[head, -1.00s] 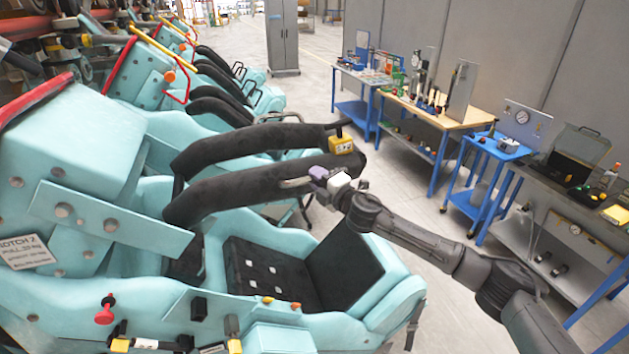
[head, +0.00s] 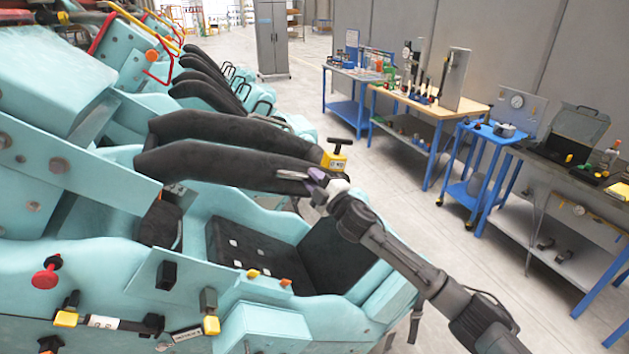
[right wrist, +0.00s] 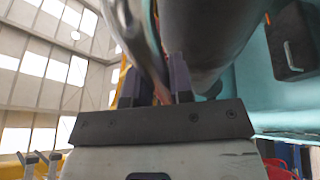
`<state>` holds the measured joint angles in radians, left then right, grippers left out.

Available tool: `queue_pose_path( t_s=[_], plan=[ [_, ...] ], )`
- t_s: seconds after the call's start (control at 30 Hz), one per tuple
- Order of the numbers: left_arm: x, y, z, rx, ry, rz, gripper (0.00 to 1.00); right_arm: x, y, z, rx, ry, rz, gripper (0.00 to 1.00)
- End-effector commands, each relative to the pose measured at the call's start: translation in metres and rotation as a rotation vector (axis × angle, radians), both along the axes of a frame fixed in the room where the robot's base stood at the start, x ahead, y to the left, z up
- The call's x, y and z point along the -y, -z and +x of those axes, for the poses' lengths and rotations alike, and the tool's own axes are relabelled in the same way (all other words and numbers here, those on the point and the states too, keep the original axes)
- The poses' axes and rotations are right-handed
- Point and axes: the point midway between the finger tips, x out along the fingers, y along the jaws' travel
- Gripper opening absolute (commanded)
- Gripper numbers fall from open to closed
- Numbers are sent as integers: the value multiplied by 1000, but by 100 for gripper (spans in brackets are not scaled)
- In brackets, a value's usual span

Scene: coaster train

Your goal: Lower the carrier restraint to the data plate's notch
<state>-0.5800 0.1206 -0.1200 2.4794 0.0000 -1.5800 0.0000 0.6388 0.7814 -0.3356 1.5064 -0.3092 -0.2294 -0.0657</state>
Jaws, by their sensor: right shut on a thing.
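The carrier restraint (head: 225,168), a pair of thick black padded bars, extends over the black seat (head: 235,243) of the nearest teal car, about level and well above the cushion. A yellow block (head: 335,160) with a black T-handle is at its outer end. My right gripper (head: 312,180), with purple fingers, is shut on the metal grab handle (head: 292,175) at the restraint's end. In the right wrist view the fingers (right wrist: 155,85) close around the shiny bar (right wrist: 145,45). No notch data plate is readable now. My left gripper is not in view.
Several similar teal cars stand behind. A red knob (head: 46,275) and yellow-ended latches (head: 105,321) are on the near car's side. Workbenches with tools (head: 430,105) and a blue cart (head: 480,160) stand to the right, with open floor (head: 400,190) between.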

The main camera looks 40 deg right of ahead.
Motion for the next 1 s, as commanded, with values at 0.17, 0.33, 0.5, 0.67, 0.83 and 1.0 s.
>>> queue_pose_path(
  t_s=[0.17, 0.33, 0.5, 0.67, 0.83, 1.0],
  plan=[
    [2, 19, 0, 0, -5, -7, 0, -1, 22, 1, 5, 4, 36, 0],
    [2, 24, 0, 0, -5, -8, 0, -2, 27, 2, 10, 4, 53, 0],
    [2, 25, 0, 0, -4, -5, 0, -3, 28, 2, 13, 5, 58, 0],
    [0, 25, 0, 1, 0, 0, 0, -3, 27, 2, 13, 5, 58, 0],
    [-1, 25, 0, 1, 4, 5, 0, -3, 27, 2, 13, 4, 57, 22],
    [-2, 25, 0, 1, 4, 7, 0, -3, 27, 2, 13, 4, 56, 38]
  ],
)
